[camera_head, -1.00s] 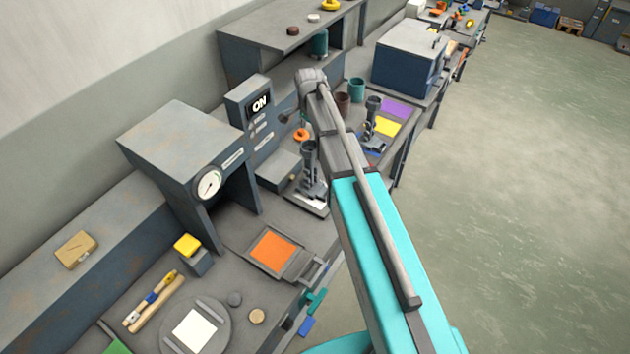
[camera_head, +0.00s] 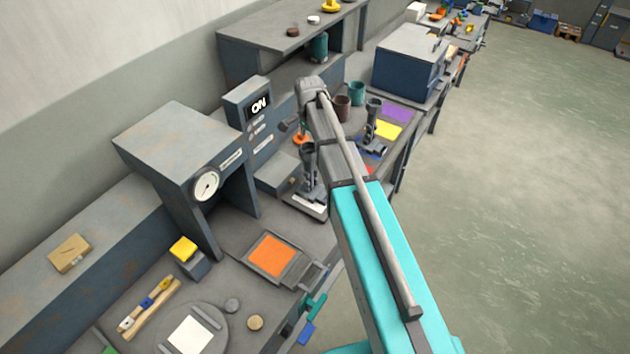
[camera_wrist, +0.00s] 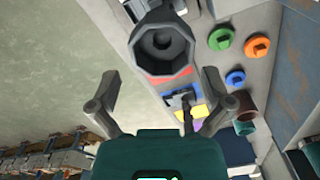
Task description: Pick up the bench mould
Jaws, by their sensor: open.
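A dark grey upright piece with a round hollow top, which looks like the bench mould (camera_head: 309,172), stands on a pale plate on the bench. In the wrist view the mould (camera_wrist: 163,42) shows large at the top, its round opening facing the camera. My gripper (camera_wrist: 159,74) is open, one finger on each side of the picture. The mould lies beyond the fingertips, and nothing is held between them. In the head view my arm hides most of the gripper. A similar dark grey piece (camera_head: 374,124) stands further along the bench.
A control box (camera_head: 257,108) reading "ON" and a press with a gauge (camera_head: 206,186) stand left of the mould. A brown cup (camera_head: 342,107) and a teal cup (camera_head: 357,93) stand behind. An orange disc (camera_wrist: 257,46) lies nearby. The floor at right is clear.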

